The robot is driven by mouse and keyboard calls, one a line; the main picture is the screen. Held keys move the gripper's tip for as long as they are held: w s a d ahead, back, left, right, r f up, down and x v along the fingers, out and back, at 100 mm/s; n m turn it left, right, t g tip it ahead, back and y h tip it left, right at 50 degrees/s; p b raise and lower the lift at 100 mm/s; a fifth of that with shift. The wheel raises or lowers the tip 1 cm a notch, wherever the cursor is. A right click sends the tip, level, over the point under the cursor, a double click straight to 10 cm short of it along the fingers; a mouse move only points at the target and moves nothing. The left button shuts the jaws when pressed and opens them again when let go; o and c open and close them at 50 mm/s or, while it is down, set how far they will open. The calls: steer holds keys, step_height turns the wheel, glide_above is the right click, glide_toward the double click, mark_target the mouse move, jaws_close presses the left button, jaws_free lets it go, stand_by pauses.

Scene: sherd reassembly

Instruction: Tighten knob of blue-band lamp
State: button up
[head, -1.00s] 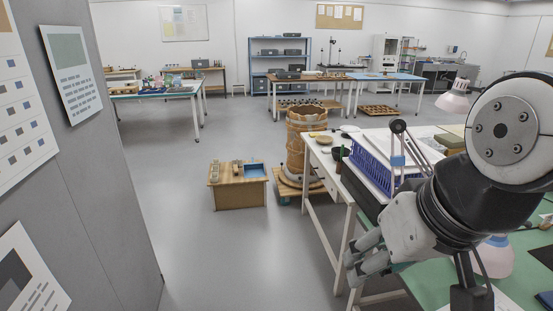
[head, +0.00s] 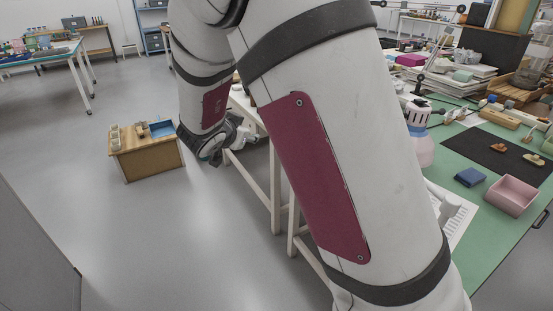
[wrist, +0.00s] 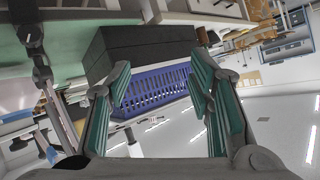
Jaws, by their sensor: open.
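My gripper (wrist: 163,105) is open and empty in the wrist view, its green-padded fingers spread either side of a blue slatted basket farther off. A dark jointed post with a round knob-like joint (wrist: 31,36) stands left of the fingers, apart from them. I cannot tell whether it belongs to the blue-band lamp, as no blue band shows clearly. My arm covers the middle of that view.
The blue basket (wrist: 150,92) lies beside stacked black boxes (wrist: 130,48). A pink box (head: 512,195), a small blue box (head: 469,177) and a black mat (head: 487,160) are on the green bench (head: 490,240). A wooden stand (head: 150,160) is on the floor, which is open at lower left.

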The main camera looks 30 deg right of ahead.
steer(key=s+d+f+m+g+h+b, duration=0.25)
steer(key=s+f+g+h, duration=0.2)
steer(key=f, duration=0.25)
steer(key=s+d+f+m+g+h+b, duration=0.2)
steer(key=s+d+f+g+h+b, duration=0.15)
steer(key=f+h, duration=0.2)
steer(key=d+b, duration=0.2)
steer(key=d, duration=1)
steer(key=shift+w+f+b, duration=0.2)
steer(key=shift+f+b, duration=0.1)
steer(key=shift+c, duration=0.4)
jaws_close()
